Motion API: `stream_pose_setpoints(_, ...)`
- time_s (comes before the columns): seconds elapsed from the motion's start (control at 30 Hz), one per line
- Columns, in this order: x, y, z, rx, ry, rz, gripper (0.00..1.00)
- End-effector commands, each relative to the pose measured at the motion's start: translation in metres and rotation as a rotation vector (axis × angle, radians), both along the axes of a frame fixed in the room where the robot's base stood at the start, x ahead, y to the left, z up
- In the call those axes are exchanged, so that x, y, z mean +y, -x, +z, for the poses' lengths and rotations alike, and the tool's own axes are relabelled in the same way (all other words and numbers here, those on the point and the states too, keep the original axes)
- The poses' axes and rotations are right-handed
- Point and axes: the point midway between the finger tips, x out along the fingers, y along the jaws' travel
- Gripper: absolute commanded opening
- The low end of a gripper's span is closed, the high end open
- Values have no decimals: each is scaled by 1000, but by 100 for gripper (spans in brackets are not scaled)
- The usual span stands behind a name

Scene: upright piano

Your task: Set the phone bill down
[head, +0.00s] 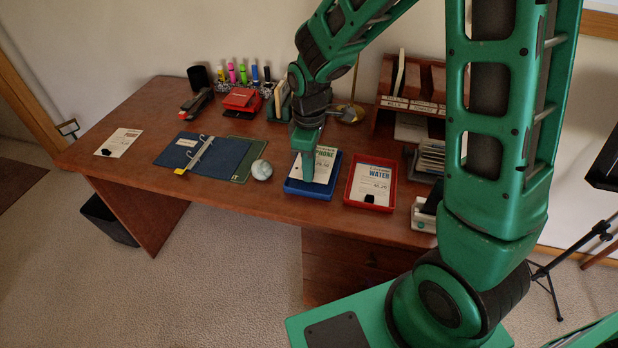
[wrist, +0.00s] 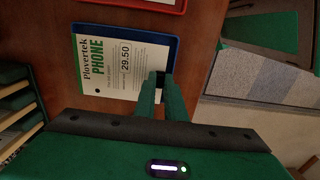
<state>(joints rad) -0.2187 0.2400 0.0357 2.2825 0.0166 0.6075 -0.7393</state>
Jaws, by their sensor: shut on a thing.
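The phone bill (head: 324,162) is a white sheet with "PHONE" and 79.50 or 29.50 printed on it; the wrist view shows it too (wrist: 110,65). It is over the blue tray (head: 308,191), within the tray's rim as seen from above (wrist: 150,33). I cannot tell whether it touches the tray floor. My gripper (head: 308,178) points down at the tray. In the wrist view its fingers (wrist: 160,80) are shut on a small dark tab at the bill's edge. The fingers hide part of that tab.
A red tray (head: 352,200) with a water bill (head: 373,184) stands just right. Another paper (head: 119,142) lies at the desk's far left. A wooden organizer (head: 422,104) stands behind right.

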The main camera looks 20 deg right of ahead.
Motion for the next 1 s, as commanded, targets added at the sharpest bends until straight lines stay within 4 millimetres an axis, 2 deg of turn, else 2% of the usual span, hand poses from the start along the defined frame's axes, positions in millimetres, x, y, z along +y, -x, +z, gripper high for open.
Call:
stream_pose_setpoints(0.33,-1,0,-38,2,0,1,0)
stream_pose_setpoints(0.73,-1,0,-43,-1,-1,0,0)
stream_pose_setpoints(0.77,-1,0,-43,-1,-1,0,12)
stream_pose_setpoints(0.83,-1,0,-43,-1,-1,0,29)
stream_pose_setpoints(1.0,-1,0,-43,-1,-1,0,29)
